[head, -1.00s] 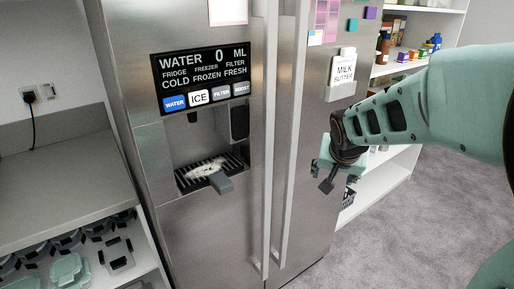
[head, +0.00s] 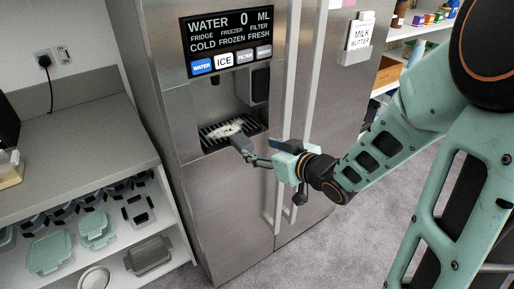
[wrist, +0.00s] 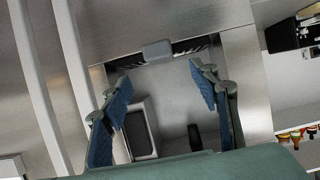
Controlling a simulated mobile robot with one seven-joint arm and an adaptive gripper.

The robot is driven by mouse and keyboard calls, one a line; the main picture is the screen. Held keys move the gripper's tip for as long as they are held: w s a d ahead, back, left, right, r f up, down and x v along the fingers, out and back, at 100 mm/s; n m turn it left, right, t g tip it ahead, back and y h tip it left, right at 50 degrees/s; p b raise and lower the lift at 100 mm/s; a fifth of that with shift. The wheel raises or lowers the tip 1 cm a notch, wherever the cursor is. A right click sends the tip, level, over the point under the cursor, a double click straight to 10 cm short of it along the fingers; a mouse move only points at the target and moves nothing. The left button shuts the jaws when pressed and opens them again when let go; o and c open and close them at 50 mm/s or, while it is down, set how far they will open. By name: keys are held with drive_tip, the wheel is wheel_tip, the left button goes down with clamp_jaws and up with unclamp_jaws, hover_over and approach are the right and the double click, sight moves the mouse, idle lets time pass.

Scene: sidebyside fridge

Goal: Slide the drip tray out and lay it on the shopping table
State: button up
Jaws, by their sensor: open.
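The drip tray (head: 207,142), dark and slatted with a pale patch on top, sits in the dispenser recess of the steel fridge (head: 225,205). Its grey handle tab (head: 241,143) sticks out at the front; the tab also shows in the wrist view (wrist: 157,50). My gripper (head: 260,157) is just in front of the tab, to its right in the head view. In the wrist view my gripper (wrist: 163,80) has its two blue-padded fingers apart with nothing between them, and the tab lies beyond the fingertips. I cannot pick out a shopping table.
Long vertical door handles (head: 291,120) stand close to my gripper. A grey counter (head: 75,145) with shelves of containers (head: 95,230) is at left. White shelves (head: 415,45) with goods are at back right. Grey floor (head: 245,270) lies in front of the fridge.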

sight(246, 143)
drive_tip(key=b+x, duration=0.1)
drive_tip(key=x, duration=0.9)
drive_tip(key=shift+w+a+f, duration=0.1)
drive_tip(key=shift+w+a, duration=0.1)
drive_tip(key=shift+w, duration=0.05)
drive_tip(key=shift+c, duration=0.6)
drive_tip(key=c, duration=1.3)
drive_tip(key=o, duration=0.6)
drive_tip(key=c, duration=0.6)
drive_tip(key=shift+o, duration=0.2)
drive_tip(key=s+d+p, duration=0.1)
drive_tip(key=s+d, duration=0.5)
drive_tip(key=s, duration=0.2)
drive_tip(key=shift+s, duration=0.4)
drive_tip(key=shift+r+p, duration=0.25)
drive_tip(key=shift+p, duration=1.4)
